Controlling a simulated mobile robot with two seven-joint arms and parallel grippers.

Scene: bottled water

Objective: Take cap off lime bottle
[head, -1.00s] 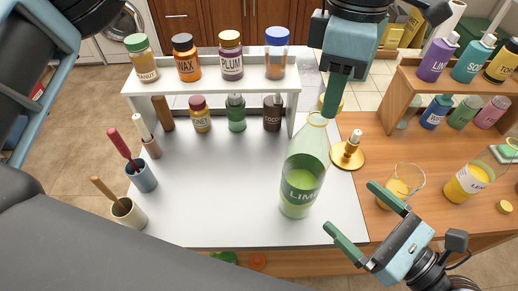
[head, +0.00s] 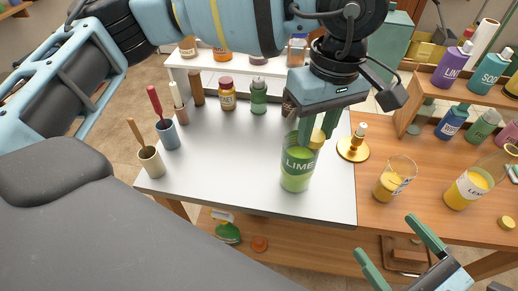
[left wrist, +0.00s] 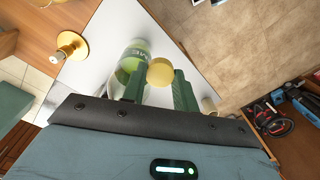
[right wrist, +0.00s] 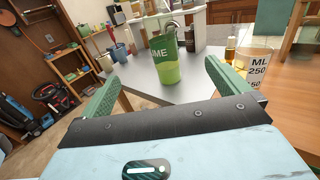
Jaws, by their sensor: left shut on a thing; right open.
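The lime bottle (head: 297,168), clear with green liquid and a LIME label, stands upright on the white table (head: 230,170). It also shows in the left wrist view (left wrist: 131,62) and the right wrist view (right wrist: 164,66). My left gripper (head: 314,134) is shut on a round yellow cap (head: 317,139), beside the bottle's upper part. The cap sits between the fingertips in the left wrist view (left wrist: 160,72) and looks apart from the bottle. My left gripper hides the bottle's neck in the head view. My right gripper (head: 396,251) is open and empty, low at the right.
A gold candle holder (head: 353,148) stands right of the bottle. A beaker (head: 394,178), a lemon bottle (head: 467,187) and a loose yellow cap (head: 507,222) are on the wooden table. The white table's left middle is clear.

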